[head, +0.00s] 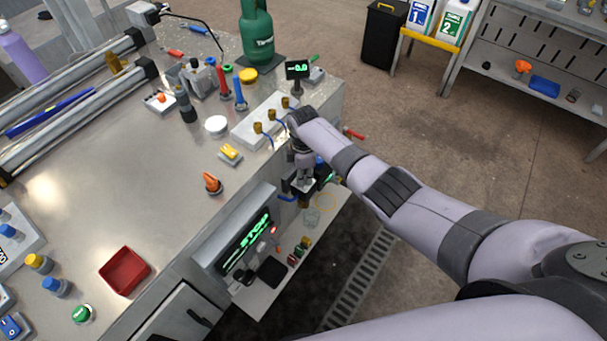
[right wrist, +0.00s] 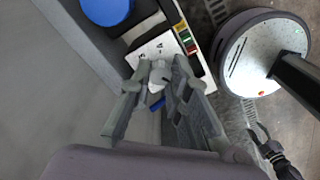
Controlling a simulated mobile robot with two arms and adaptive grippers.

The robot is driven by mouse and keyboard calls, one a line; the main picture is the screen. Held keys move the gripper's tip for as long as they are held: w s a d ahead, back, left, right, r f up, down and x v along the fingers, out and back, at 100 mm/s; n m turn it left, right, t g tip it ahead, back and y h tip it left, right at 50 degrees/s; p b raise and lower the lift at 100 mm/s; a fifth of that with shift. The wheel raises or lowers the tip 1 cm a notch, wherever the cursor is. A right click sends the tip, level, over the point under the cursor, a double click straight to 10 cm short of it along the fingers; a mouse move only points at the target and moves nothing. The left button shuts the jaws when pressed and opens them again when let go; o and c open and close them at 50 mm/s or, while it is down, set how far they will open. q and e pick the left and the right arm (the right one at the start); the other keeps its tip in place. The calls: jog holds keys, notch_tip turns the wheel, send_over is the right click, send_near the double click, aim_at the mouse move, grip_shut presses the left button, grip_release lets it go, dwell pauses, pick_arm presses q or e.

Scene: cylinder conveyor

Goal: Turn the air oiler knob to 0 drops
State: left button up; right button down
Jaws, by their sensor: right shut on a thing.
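In the right wrist view a small pale knob (right wrist: 158,76) with a dark pointer mark sits between the fingertips of my right gripper (right wrist: 160,80), which is shut on it. A white dial plate (right wrist: 152,50) with dark numbers lies just beyond the knob; the pointer's exact reading is too small to tell. In the head view my right gripper (head: 301,184) points down beside the bench's right end, over the oiler area, and hides the knob. A clear bowl (head: 312,217) shows just below it. My left gripper is not in view.
The bench (head: 130,185) stands to the left, with a white block carrying brass fittings (head: 262,120) close to my right arm. A lower shelf with a green-lit display (head: 243,243) is below. A blue dome (right wrist: 106,8) is near the dial.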

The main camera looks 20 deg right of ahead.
jog(key=c, duration=1.8)
grip_release()
notch_tip(320, 180, up, 12)
